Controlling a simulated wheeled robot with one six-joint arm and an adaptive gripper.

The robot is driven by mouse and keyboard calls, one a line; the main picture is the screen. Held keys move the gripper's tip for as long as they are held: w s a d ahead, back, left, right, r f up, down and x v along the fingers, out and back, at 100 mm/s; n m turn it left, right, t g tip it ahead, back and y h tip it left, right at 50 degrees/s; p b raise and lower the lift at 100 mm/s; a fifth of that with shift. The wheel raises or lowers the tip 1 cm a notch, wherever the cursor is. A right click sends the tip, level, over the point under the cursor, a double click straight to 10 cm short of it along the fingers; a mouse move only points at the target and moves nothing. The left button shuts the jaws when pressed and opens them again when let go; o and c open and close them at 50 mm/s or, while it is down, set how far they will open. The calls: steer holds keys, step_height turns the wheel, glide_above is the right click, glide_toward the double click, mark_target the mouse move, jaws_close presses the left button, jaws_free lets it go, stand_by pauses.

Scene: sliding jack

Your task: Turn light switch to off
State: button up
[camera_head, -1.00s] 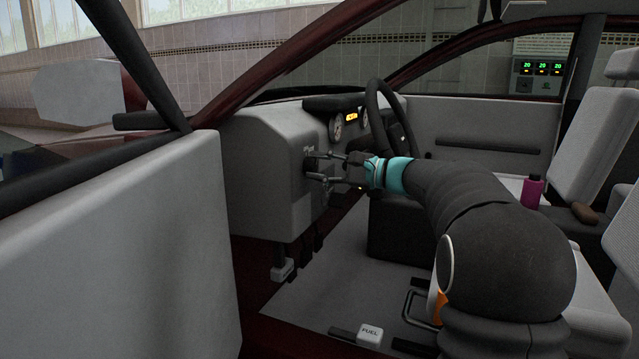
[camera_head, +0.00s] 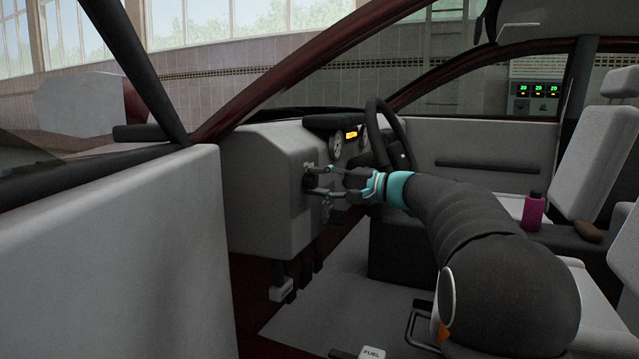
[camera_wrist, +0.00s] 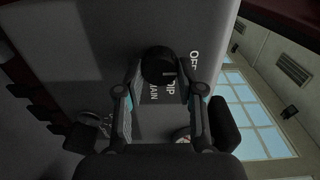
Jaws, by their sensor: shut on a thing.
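The light switch is a round black knob (camera_wrist: 157,66) on the grey dashboard panel, with the white labels OFF, DIP and MAIN around its right and lower side in the wrist view. A small pale mark shows on the knob's lower right, on the side facing DIP. My gripper (camera_wrist: 163,76) has a finger on each side of the knob and is shut on it. In the head view my gripper (camera_head: 312,180) reaches the dashboard's side face left of the steering wheel; the knob there is mostly hidden by the fingers.
The steering wheel (camera_head: 379,125) and gauges (camera_head: 337,145) are just beyond my gripper. The open car door (camera_head: 110,255) stands at the left. A magenta bottle (camera_head: 533,211) and a brown object (camera_head: 588,231) are between the seats. Pedals (camera_head: 282,290) hang below the dashboard.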

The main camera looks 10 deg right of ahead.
steer(key=o, duration=1.1)
steer(key=shift+o, duration=0.2)
steer(key=v, duration=1.2)
steer(key=shift+w, duration=0.1)
